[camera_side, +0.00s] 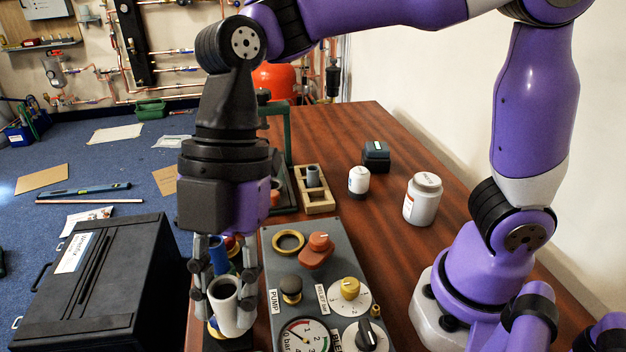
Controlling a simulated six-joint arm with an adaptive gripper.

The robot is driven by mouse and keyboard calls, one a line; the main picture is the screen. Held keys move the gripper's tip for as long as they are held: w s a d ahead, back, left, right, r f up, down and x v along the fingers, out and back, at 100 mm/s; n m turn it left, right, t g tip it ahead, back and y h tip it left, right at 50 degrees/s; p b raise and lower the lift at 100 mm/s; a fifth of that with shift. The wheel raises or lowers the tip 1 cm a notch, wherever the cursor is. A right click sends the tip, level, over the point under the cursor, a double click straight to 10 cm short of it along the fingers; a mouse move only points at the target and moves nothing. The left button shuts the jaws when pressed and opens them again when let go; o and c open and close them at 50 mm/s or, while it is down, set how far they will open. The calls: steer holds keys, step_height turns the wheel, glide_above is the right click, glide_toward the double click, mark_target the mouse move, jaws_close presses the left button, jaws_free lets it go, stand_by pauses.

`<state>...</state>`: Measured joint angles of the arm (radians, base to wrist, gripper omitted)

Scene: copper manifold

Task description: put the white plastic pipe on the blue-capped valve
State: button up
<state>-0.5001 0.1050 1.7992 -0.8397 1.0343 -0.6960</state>
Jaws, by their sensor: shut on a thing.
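My gripper (224,288) points down at the near left edge of the table, with a finger on each side of the white plastic pipe (229,318). It is shut on the pipe, which is nearly upright with its open top facing me. A blue part (218,257), perhaps the blue cap of a valve, shows between the fingers behind the pipe. A bit of red shows near it. Yellow and blue bits show beside the pipe's lower end. The pipe and fingers hide much of what is below, so I cannot tell whether the pipe touches a valve.
A grey control panel (267,262) with knobs and a gauge stands close on the right. A black case (130,290) is on the left. A wooden rack (318,207) holds a grey piece. A small white jar (358,182) and a larger one (422,202) stand farther right.

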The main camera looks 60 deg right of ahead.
steer(key=w+d+f, duration=0.1)
steer(key=w, duration=0.1)
steer(key=w+d+f, duration=0.1)
steer(key=w+f, duration=0.1)
steer(key=w, duration=0.1)
steer(key=w+d+f, duration=0.1)
steer(key=w+f, duration=0.1)
steer(key=w, duration=0.1)
steer(key=shift+d+f, duration=0.1)
steer(key=shift+d, duration=0.15)
steer(key=shift+w+f, duration=0.1)
steer(key=shift+f, duration=2)
steer(key=o, duration=0.9)
steer(key=shift+f, duration=0.1)
